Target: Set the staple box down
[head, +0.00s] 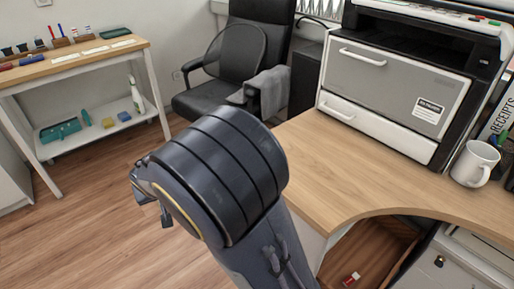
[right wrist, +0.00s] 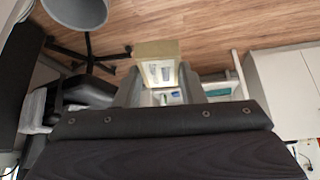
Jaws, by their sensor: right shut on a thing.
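The staple box (right wrist: 157,50) is a small khaki box with a pale printed face. In the right wrist view it stands between the two grey fingers of my right gripper (right wrist: 158,76), which is shut on it. Bare floor shows behind the box, and no surface can be seen touching it. In the head view my right arm fills the middle, and its bulk hides the box and most of the gripper. My left gripper is in neither view.
The wooden counter (head: 325,178) at the right carries a printer (head: 392,85) and a white mug (head: 474,163). Below it, a brown compartment (head: 375,255) holds a small red and white item (head: 351,279). A side table (head: 75,62) and a black chair (head: 235,65) stand behind.

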